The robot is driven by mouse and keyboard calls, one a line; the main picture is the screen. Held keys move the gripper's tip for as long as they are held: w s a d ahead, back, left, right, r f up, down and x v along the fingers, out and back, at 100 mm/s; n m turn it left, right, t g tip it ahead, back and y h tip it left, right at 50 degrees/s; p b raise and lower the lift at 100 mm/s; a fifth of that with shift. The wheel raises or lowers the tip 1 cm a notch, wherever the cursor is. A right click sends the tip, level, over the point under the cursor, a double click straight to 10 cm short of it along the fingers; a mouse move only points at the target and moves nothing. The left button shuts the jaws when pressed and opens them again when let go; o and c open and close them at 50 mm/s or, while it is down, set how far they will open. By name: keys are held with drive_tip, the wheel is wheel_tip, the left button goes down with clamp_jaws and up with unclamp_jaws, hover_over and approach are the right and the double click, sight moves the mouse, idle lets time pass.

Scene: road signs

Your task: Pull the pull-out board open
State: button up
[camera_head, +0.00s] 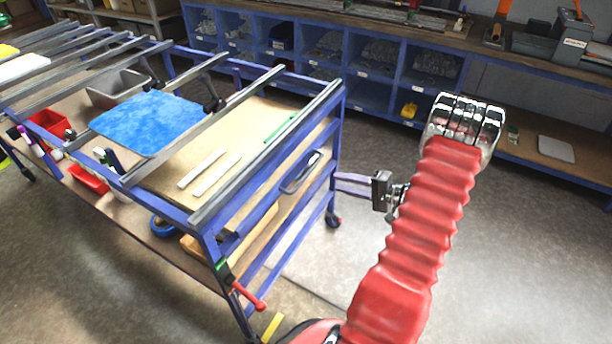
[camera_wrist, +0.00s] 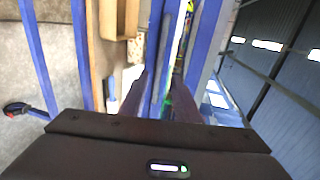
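The pull-out board (camera_head: 257,122) is a flat tan panel lying in the blue cart frame, with two white strips and a green stick on it. A grey loop handle (camera_head: 301,172) is on the cart's right side, below the board's edge. My gripper (camera_head: 336,184) is right of the handle, with its two fingers pointing left towards the cart. The fingers are apart, with nothing visibly held. In the wrist view, my gripper (camera_wrist: 160,88) shows a finger on each side of a blue frame bar.
The blue cart frame (camera_head: 339,130) has a corner post close to my gripper. A red-handled tool (camera_head: 248,298) hangs at the cart's near corner. A blue mat (camera_head: 150,122) lies on the cart. Blue shelving (camera_head: 373,88) stands behind. The floor right of my arm is clear.

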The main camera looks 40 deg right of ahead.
sight(307, 173)
drive_tip(key=x, duration=1.3)
drive_tip(key=shift+w+a, duration=0.1)
drive_tip(key=shift+w, duration=0.3)
drive_tip(key=shift+c, duration=0.5)
clamp_jaws()
drive_tip(key=shift+f, duration=0.1)
drive_tip(key=shift+a, duration=0.25)
drive_tip(key=shift+s+d, duration=0.1)
